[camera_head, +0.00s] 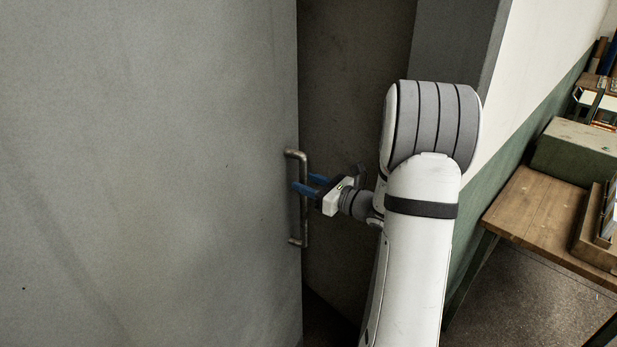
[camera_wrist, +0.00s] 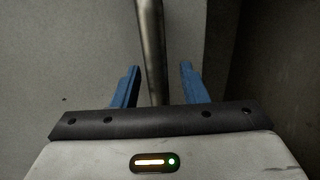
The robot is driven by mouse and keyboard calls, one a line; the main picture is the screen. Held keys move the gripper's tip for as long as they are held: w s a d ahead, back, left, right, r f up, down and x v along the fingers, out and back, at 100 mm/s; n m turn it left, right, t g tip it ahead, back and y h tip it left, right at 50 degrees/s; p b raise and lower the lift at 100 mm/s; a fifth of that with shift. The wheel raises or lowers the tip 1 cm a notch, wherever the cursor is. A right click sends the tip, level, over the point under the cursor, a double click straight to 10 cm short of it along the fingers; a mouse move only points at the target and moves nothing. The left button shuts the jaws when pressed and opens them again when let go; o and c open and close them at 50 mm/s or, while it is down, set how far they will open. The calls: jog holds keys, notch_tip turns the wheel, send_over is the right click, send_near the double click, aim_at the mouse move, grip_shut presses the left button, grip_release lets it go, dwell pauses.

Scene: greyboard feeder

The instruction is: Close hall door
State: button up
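The hall door (camera_head: 150,170) is a large grey panel filling the left of the head view. Its right edge stands apart from the grey frame (camera_head: 455,45), with a dark gap between them, so the door is open. A metal bar handle (camera_head: 304,225) is mounted upright near that edge. My gripper (camera_head: 308,187) is at the handle with its blue fingers pointing left. In the wrist view the handle bar (camera_wrist: 152,50) runs between the two blue fingers (camera_wrist: 158,85). The fingers are open, with visible space on both sides of the bar, more on the right.
A wooden table (camera_head: 540,215) stands at the right, with a green box (camera_head: 578,150) and other items on it. A white and green wall (camera_head: 530,75) runs behind it. Dark floor (camera_head: 535,295) shows below the table.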

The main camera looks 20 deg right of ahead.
jog(key=shift+w+a, duration=0.35)
jog(key=shift+w, duration=0.2)
grip_shut()
